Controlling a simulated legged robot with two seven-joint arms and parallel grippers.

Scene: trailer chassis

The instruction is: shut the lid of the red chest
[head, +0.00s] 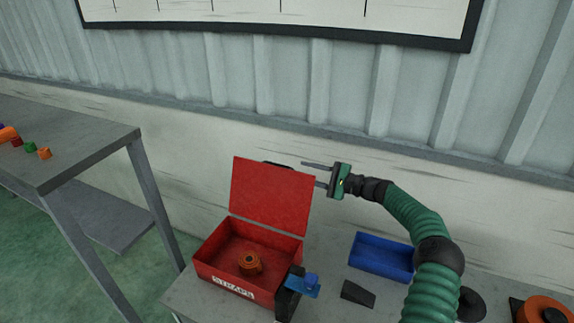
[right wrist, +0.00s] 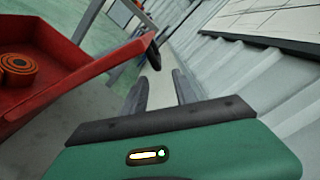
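The red chest (head: 206,253) stands on the table with a label reading "STRAPS" on its front. Its lid (head: 270,195) is open and stands up at the back. An orange coiled strap (head: 250,263) lies inside; it also shows in the right wrist view (right wrist: 18,66). My right gripper (head: 311,173) is open and empty, its fingers pointing left at the lid's upper right corner, seemingly behind it. In the right wrist view the open fingers (right wrist: 158,88) have nothing between them, and the red lid (right wrist: 75,88) is to their left. My left gripper is not in view.
A blue tray (head: 381,258) and a dark wedge (head: 357,293) are right of the chest. A blue and black object (head: 295,288) stands at its front right corner. An orange reel (head: 543,308) is at far right. A grey bench (head: 60,140) stands left, and the wall is close behind.

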